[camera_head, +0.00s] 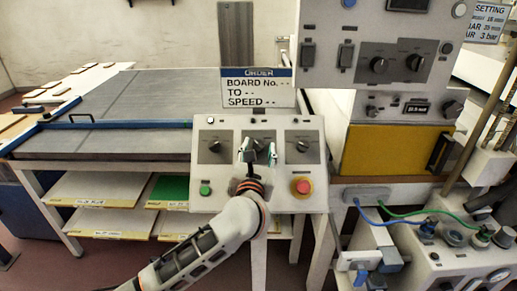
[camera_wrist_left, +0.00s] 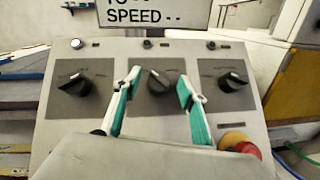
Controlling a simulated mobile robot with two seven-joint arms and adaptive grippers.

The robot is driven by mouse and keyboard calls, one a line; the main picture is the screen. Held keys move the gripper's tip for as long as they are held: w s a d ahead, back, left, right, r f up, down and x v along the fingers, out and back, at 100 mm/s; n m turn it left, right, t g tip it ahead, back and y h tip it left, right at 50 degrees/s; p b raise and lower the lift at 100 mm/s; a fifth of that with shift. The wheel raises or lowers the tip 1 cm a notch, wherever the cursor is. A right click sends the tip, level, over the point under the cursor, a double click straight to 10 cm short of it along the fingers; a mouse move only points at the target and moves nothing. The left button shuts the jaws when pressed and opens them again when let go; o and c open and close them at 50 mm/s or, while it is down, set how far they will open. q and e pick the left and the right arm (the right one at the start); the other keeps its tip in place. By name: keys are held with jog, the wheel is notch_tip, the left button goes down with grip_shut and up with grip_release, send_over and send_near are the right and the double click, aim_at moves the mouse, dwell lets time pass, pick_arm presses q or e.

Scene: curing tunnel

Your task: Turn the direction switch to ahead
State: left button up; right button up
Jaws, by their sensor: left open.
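A sloped grey control panel (camera_head: 232,128) carries three black rotary switches side by side: left (camera_wrist_left: 77,83), middle (camera_wrist_left: 160,80) and right (camera_wrist_left: 234,81). Their labels are too small to read, so I cannot tell by label which is the direction switch. My left gripper (camera_head: 258,150) is open over the panel. In the left wrist view its two green-padded fingers (camera_wrist_left: 160,88) stand on either side of the middle switch, apart from each other. I cannot tell if they touch it. The middle switch's pointer is tilted. My right gripper is not in view.
A green button (camera_head: 205,190) and a red emergency knob (camera_head: 302,187) sit lower on the panel. An order sign (camera_head: 257,88) stands behind it, reading "BOARD No. --, TO --, SPEED --". A larger control box (camera_head: 375,55) is at the upper right.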

pick_arm(q)
jog(key=c, duration=1.1)
